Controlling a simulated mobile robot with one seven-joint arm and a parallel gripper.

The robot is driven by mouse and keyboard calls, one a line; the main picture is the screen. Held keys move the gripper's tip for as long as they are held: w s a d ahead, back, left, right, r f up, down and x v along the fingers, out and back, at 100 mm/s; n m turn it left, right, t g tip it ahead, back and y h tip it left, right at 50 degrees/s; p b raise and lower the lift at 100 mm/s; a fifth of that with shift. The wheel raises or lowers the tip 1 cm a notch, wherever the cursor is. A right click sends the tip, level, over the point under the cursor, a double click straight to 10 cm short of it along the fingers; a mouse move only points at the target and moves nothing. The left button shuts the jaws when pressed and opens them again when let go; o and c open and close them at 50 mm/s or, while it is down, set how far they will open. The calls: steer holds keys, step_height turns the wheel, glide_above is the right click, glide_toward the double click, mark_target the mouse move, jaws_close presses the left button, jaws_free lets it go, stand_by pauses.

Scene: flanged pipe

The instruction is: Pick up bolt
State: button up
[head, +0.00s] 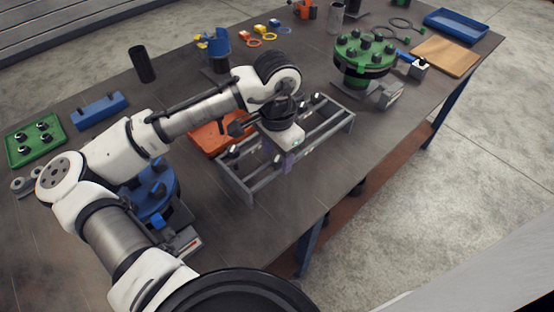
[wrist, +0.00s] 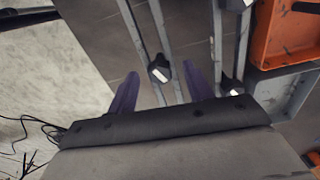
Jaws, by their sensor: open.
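My gripper (head: 290,163) points down over the grey rail rack (head: 322,145), its purple fingers apart. In the wrist view my gripper (wrist: 160,70) is open, with a dark-headed bolt (wrist: 160,68) lying in line with the gap between the fingertips. The bolt sits on the rack's rails and the fingers do not appear to touch it; the depth between them is hard to judge. A second bolt (wrist: 232,88) sits to the right of the right finger, and another (wrist: 237,4) is at the top edge. In the head view my wrist hides part of the rack.
An orange tray (head: 207,140) lies behind the rack, close to it. A green flange (head: 362,60) with several bolts stands at the back right. A green tray (head: 58,132) of bolts is at the left. The table's front edge runs close to the rack.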

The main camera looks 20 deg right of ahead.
jaws_close()
stand_by(0.3)
